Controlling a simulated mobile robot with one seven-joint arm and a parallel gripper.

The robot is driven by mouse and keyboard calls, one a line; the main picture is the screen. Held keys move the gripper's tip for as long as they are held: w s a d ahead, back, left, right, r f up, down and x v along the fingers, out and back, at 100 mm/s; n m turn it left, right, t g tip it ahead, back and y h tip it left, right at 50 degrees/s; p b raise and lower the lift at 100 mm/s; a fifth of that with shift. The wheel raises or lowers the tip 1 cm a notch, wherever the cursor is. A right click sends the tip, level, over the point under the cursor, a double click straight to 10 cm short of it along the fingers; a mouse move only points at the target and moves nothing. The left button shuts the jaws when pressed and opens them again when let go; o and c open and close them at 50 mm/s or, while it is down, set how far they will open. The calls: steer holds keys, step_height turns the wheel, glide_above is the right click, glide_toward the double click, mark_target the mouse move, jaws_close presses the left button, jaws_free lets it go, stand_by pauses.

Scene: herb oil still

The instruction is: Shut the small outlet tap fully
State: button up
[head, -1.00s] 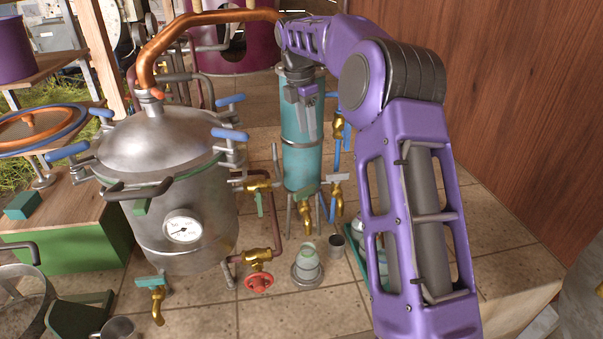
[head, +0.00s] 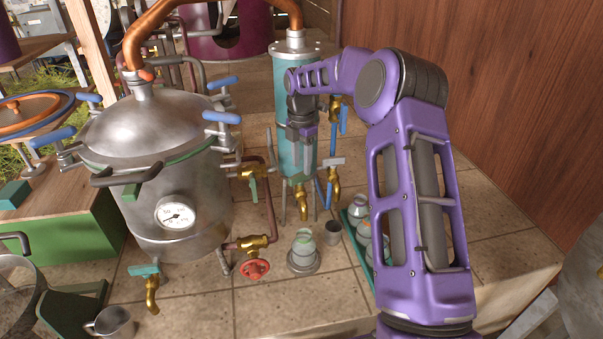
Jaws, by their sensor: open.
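Several brass taps are in view, and I cannot tell for sure which one is the small outlet tap. One brass tap (head: 303,203) hangs below the teal column, its spout down over the floor. Its lever is hard to make out behind my gripper. A tap with a teal lever (head: 145,270) is low on the steel still (head: 150,130). My gripper (head: 302,170) is open and empty, pointing down in front of the teal column (head: 290,85), above the first tap.
A red handwheel valve (head: 255,269) sits on the copper pipe at the still's lower right.

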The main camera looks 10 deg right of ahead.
mark_target(301, 173)
steer(key=shift+f, duration=1.7)
jaws_close()
